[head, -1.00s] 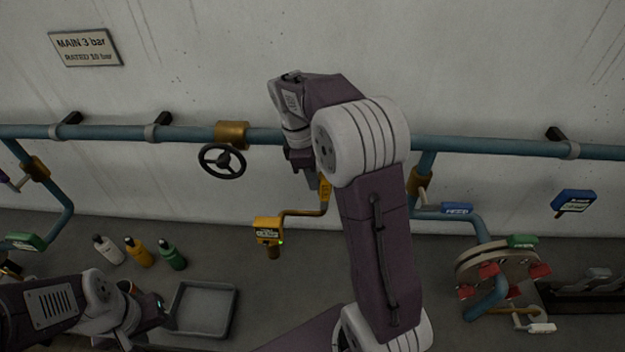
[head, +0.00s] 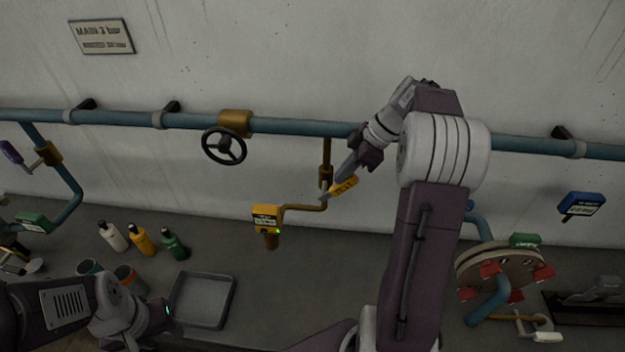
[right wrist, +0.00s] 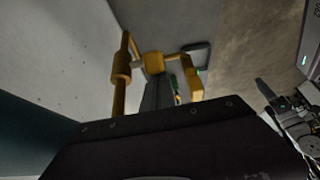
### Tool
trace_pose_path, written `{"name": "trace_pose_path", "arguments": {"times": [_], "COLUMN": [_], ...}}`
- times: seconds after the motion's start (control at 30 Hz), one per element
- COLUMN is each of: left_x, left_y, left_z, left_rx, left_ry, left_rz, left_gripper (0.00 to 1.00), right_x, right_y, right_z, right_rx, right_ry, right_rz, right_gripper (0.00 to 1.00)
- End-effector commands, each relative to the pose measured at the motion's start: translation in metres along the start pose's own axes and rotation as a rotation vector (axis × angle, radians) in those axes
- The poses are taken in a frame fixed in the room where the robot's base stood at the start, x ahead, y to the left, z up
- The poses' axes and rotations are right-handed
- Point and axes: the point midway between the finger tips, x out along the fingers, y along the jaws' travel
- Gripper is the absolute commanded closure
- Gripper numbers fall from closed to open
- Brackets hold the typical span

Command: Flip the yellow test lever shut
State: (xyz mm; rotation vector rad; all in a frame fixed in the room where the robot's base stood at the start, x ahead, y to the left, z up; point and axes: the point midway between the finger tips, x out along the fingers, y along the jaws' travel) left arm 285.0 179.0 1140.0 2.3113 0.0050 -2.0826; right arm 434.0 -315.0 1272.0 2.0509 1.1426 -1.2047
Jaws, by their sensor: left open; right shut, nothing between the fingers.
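The yellow test lever (head: 344,187), marked TEST, sits on a thin brass branch pipe (head: 327,150) below the blue main pipe. It points right and slightly up, across the vertical part of the branch. My right gripper (head: 342,178) is shut and empty, its grey fingertips right at the lever; whether they touch I cannot tell. In the right wrist view the fingers (right wrist: 155,96) reach up towards yellow parts of the branch; which one is the lever is unclear. My left gripper (head: 160,315) is open, low at the left, away from the lever.
A yellow gauge box (head: 266,218) with a green light ends the branch. A black handwheel (head: 224,146) hangs from the main pipe (head: 290,126). Several bottles (head: 142,240) and a grey tray (head: 203,300) stand below left. A round flange (head: 497,268) with red knobs is at right.

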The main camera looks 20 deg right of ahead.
Motion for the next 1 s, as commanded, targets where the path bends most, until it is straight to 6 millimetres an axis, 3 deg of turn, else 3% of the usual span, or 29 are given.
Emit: {"name": "trace_pose_path", "arguments": {"times": [0.03,0.5,1.0], "left_x": [0.017,0.087,0.118], "left_y": [0.0,-0.002,-0.002], "left_z": [0.002,0.009,0.012], "left_rx": [0.0,0.0,0.0], "left_ry": [0.0,0.0,0.0], "left_rz": [0.0,0.0,0.0], "left_gripper": [0.54,0.54,0.54], "right_x": [0.008,0.015,0.024], "right_y": [0.001,0.0,0.0], "right_z": [0.012,0.056,0.075], "right_rx": [0.008,0.004,0.001], "right_ry": [0.042,0.463,0.463], "right_rz": [0.002,0.0,-0.003], "right_gripper": [1.0,1.0,1.0]}}
